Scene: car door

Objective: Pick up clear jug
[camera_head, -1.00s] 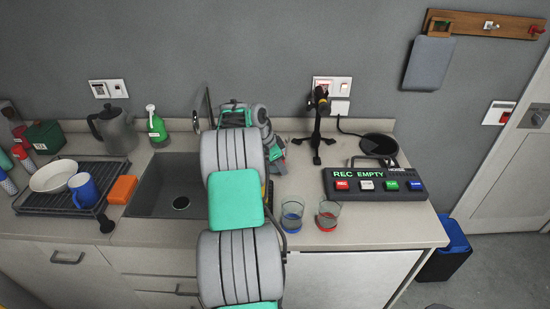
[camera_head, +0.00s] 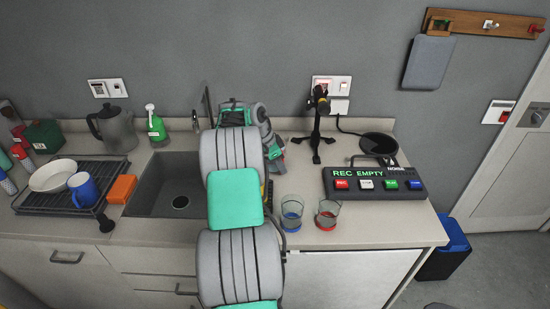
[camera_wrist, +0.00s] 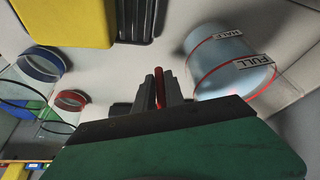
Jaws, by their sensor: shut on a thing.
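The clear jug (camera_wrist: 228,62) shows at the right of the wrist view, with pale blue contents, red lines and HALF and FULL labels. It is not seen in the head view, where my arm covers part of the counter. My gripper (camera_wrist: 160,88) is beside the jug in the wrist view, its fingers shut on a narrow red bar (camera_wrist: 160,86). I cannot tell whether this bar is the jug's handle, as the joint is not visible.
Two clear tumblers, one blue-based (camera_head: 292,211) and one red-based (camera_head: 327,214), stand right of my arm. A yellow block (camera_wrist: 65,22) is near the gripper. The REC EMPTY panel (camera_head: 374,184) is further right; the sink (camera_head: 165,190) is left.

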